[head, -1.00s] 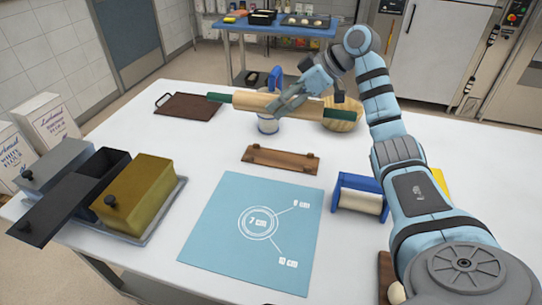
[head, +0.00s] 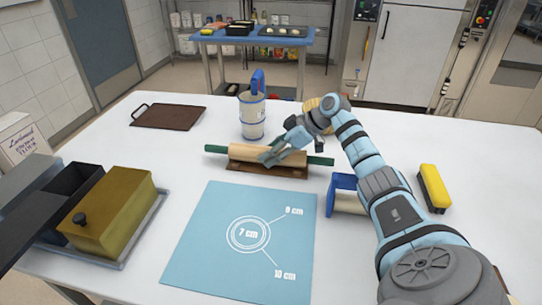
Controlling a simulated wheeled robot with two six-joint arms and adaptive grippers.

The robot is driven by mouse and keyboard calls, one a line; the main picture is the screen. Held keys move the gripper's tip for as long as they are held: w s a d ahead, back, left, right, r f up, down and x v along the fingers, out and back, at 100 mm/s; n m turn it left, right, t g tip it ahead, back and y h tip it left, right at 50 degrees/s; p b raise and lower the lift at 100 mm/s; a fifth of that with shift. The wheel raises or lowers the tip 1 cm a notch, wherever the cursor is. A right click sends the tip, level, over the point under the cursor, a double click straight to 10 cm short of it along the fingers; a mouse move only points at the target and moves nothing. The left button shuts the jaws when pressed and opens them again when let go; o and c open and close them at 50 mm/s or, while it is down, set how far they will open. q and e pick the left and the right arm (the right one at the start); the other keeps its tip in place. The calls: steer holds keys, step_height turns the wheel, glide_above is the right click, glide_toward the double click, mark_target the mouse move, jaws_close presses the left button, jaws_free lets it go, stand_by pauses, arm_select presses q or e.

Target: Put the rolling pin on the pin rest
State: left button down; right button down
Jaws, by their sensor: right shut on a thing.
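The rolling pin (head: 246,152) has a pale wooden body and green handles, and lies roughly level from left to right. My right gripper (head: 272,155) is shut on the right part of its body from above. The brown wooden pin rest (head: 287,172) lies on the white table directly under the pin, partly hidden by it. The pin is at or just above the rest; I cannot tell whether they touch. My left gripper is not in view.
A blue mat (head: 205,245) lies in front of the rest. A blue-handled canister (head: 252,115) stands behind it, and a dark board (head: 168,116) lies behind left. A blue-framed roller (head: 345,195) and yellow brush (head: 434,188) are right; lidded bins (head: 120,210) stand left.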

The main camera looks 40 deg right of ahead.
mark_target(301, 152)
steer(key=shift+f, duration=0.4)
steer(key=shift+f, duration=0.1)
steer(key=c, duration=0.9)
jaws_free()
steer(key=v, duration=1.2)
steer(key=shift+s, duration=0.1)
steer(key=shift+a, duration=0.1)
